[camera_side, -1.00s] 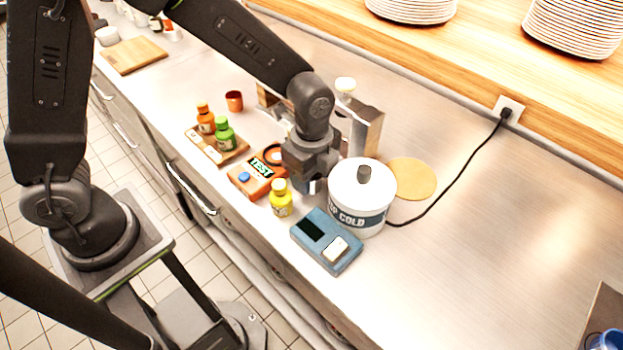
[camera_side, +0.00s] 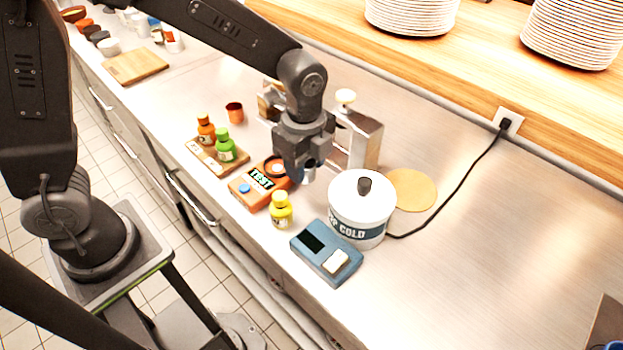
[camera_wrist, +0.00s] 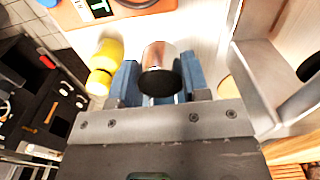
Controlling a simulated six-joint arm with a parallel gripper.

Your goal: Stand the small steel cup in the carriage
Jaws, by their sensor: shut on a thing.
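The small steel cup (camera_wrist: 158,62) shows large in the wrist view, shiny with a dark end, between the blue finger pads of my gripper (camera_wrist: 158,80). My gripper (camera_side: 304,172) is shut on it. In the side view only a bit of the cup (camera_side: 311,173) shows below the fingers, which partly hide it. A steel fixture with upright plates (camera_side: 366,140) and a pale knob stands just behind and right of my gripper. The carriage cannot be told apart with certainty; part of the fixture is hidden by my gripper.
An orange tester (camera_side: 252,190) with a ring and a yellow bottle (camera_side: 281,212) are close in front. A white lidded pot (camera_side: 360,213) and blue device (camera_side: 326,253) stand right. A board with orange and green bottles (camera_side: 232,163) and a copper cup (camera_side: 234,112) are left.

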